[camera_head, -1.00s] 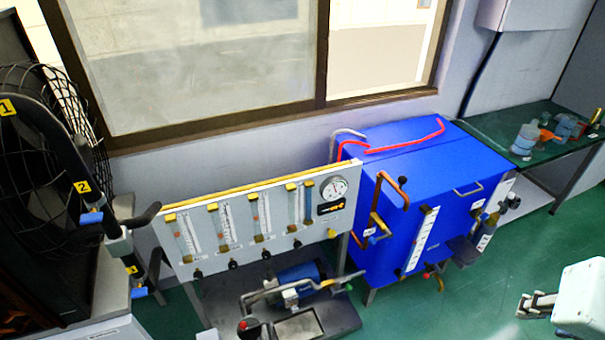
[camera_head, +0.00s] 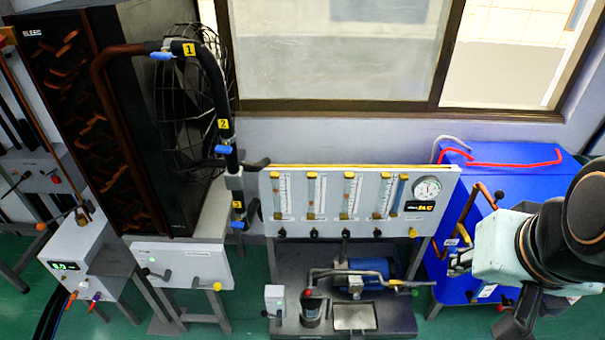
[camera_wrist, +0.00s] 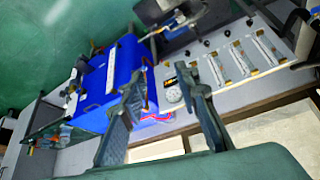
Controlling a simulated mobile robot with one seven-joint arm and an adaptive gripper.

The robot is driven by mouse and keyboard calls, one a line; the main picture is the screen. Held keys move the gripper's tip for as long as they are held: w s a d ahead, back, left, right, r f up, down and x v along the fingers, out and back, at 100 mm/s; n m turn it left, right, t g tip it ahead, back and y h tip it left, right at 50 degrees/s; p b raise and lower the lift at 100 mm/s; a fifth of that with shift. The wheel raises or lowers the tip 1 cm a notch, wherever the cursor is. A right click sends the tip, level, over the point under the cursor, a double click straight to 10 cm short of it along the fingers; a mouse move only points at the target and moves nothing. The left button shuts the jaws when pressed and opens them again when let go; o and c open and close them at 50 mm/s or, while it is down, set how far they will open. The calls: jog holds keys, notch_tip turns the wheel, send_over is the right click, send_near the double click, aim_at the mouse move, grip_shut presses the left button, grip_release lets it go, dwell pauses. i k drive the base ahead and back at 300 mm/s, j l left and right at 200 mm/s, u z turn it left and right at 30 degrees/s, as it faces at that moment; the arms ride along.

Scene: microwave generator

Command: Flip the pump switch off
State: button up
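A blue pump (camera_head: 365,274) sits on a grey base tray below the flowmeter panel (camera_head: 335,230). A small white box with a green light (camera_head: 275,300) stands left of the pump, on the tray's left side; it looks like the pump switch, but its lever position is too small to read. My gripper (camera_head: 459,262) is at the right, in front of the blue tank and right of the pump, well apart from the white box. In the wrist view my gripper (camera_wrist: 158,76) has its two fingers spread with nothing between them.
The blue tank (camera_head: 440,290) with copper pipes stands behind my gripper. A pipe with a green-tipped handle (camera_head: 400,285) sticks out right of the pump. A white control box (camera_head: 182,265) and a display unit (camera_head: 85,250) stand left. Green floor is free in front.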

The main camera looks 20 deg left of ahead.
aim_at(263, 313)
jog(key=u, duration=1.25)
jog(key=i+j, duration=0.1)
jog(key=j, duration=0.15)
jog(key=i+j, duration=0.1)
jog(key=l+u, duration=0.35)
jog(key=l, duration=0.2)
jog(key=i+j+u, duration=0.15)
jog(key=i+j, duration=0.2)
jog(key=k+l+z, duration=0.2)
jog(key=k+l, duration=0.05)
jog(key=l, duration=0.05)
